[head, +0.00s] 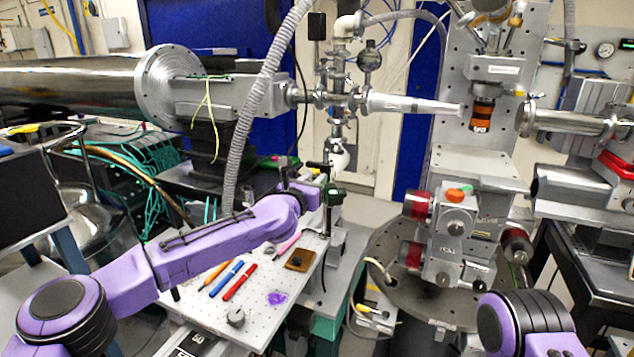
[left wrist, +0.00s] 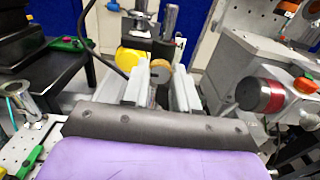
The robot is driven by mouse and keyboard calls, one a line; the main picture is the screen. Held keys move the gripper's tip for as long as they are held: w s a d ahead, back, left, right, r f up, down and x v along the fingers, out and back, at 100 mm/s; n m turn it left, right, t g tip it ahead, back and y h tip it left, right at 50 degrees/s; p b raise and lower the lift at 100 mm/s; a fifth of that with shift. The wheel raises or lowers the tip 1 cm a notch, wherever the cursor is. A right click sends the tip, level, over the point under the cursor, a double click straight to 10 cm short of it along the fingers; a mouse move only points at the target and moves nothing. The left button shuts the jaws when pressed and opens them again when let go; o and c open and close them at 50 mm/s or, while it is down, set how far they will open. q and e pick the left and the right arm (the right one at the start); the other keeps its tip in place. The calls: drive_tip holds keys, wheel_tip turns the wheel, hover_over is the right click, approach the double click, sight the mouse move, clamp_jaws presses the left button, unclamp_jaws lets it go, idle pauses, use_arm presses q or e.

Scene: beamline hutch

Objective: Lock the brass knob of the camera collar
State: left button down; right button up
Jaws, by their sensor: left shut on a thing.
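My left arm reaches in from the left, and its gripper (head: 318,188) is at a small dark fitting (head: 334,197) beyond the breadboard. In the left wrist view, the two pale fingers of the left gripper (left wrist: 160,78) stand on either side of a round tan-brass knob (left wrist: 160,70), closed on it. A black collar block (left wrist: 150,45) sits behind the knob, with a metal post (left wrist: 170,18) rising above. A yellow disc (left wrist: 132,62) shows behind the left finger. The knob is hidden in the head view. My right gripper is out of view.
A breadboard (head: 205,311) holds a blue pen (head: 226,278), a red pen (head: 240,282) and a brown block (head: 299,260). A grey hose (head: 258,95) hangs near my left arm. A stage with a red-banded motor (left wrist: 262,97) stands to the right.

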use_arm(q)
drive_tip(key=m+b, duration=0.2)
drive_tip(key=m, duration=0.6)
drive_tip(key=m+b, duration=0.2)
drive_tip(key=m, duration=0.7)
drive_tip(key=shift+s+d+f+m, duration=0.1)
drive_tip(key=shift+d+f+m, duration=0.1)
drive_tip(key=shift+m, duration=0.4)
drive_tip(key=c, duration=0.9)
unclamp_jaws()
drive_tip(key=shift+s, duration=0.1)
drive_tip(key=shift+o, duration=0.2)
